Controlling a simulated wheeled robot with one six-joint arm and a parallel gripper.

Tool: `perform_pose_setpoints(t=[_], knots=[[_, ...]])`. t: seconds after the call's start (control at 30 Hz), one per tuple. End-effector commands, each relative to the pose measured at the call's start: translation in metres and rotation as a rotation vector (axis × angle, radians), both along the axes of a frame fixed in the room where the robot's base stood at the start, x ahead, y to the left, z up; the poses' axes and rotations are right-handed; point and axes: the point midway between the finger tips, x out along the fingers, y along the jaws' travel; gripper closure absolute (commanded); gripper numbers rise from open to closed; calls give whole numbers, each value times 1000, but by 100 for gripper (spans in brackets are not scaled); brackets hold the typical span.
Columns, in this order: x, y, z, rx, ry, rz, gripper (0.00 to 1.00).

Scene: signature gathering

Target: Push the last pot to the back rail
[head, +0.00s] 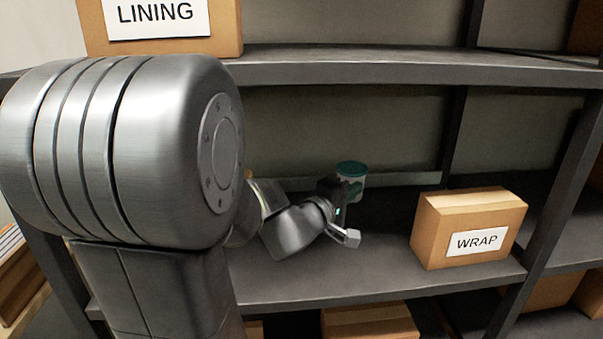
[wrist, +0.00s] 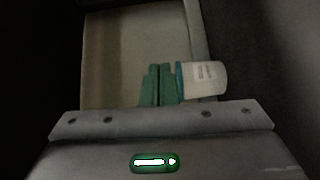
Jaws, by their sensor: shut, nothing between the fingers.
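The pot (head: 352,180) is a small white tub with a teal-green lid, upright at the back of the middle shelf. In the wrist view the pot (wrist: 206,79) lies just right of my fingertips, its lid edge toward them; whether they touch it is unclear. My gripper (head: 341,213) is in front of the pot and hides part of it. In the wrist view my green gripper fingers (wrist: 158,84) are together and hold nothing. The pale back rail (head: 402,179) runs behind the pot; it also shows in the wrist view (wrist: 196,28). I cannot tell whether pot and rail touch.
A cardboard box marked WRAP (head: 468,229) stands to the right on the same shelf (head: 300,288). A box marked LINING (head: 160,22) sits on the shelf above. Shelf uprights bound the bay. The shelf between my gripper and the WRAP box is clear.

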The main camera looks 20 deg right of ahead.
Motion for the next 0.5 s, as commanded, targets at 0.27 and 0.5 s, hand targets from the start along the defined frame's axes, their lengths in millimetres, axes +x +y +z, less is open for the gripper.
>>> perform_pose_setpoints(t=[0.27, 0.5], knots=[[12, -9, -2, -21, 31, -30, 100], [59, -22, -2, -19, 29, -29, 100]])
